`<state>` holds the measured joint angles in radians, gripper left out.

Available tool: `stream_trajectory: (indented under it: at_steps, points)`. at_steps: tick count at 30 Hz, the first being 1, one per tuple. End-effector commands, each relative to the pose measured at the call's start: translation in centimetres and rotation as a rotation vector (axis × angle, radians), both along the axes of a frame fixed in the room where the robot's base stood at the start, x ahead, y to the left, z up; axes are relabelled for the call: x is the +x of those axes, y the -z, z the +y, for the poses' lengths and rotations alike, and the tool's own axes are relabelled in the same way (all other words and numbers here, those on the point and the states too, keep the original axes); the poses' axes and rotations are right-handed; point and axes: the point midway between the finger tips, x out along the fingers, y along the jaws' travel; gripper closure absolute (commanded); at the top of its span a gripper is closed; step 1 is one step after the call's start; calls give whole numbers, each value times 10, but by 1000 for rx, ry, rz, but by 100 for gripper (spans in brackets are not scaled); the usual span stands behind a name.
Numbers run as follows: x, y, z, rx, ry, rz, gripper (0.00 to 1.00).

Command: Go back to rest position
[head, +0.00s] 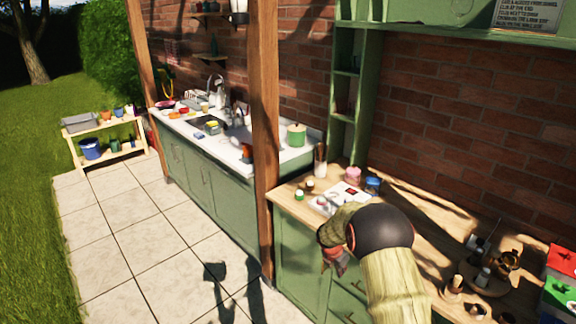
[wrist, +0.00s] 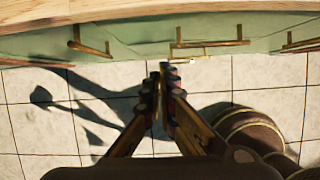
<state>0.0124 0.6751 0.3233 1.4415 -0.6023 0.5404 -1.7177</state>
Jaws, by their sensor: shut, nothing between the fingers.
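My gripper (wrist: 165,88) is shut and empty in the wrist view, its fingertips together above the paved floor (wrist: 60,135). The green cabinet front with brass handles (wrist: 210,44) lies just beyond the fingertips in that view. In the head view my gripper (head: 334,262) hangs at the front edge of the wooden worktop (head: 425,232), beside the green cabinet doors (head: 300,262). My forearm hides part of the worktop and cabinet.
The worktop holds a pink-lidded jar (head: 353,175), a blue item (head: 373,184), and a round tray (head: 487,284) with small pots. A wooden post (head: 264,130) stands left of the worktop. A sink counter (head: 240,158) lies beyond it. The paving (head: 130,240) at left is clear.

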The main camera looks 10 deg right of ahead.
Motion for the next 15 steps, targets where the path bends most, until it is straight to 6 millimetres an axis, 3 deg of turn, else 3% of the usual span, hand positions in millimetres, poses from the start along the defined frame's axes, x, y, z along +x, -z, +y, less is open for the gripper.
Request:
stream_trajectory:
  at_steps: [5, 10, 15]
  points:
    - [-9, 3, -1, 45, 221, -38, 100]
    - [-64, 23, 2, 96, 569, -16, 100]
    - [-115, -7, 9, 137, 923, -43, 100]
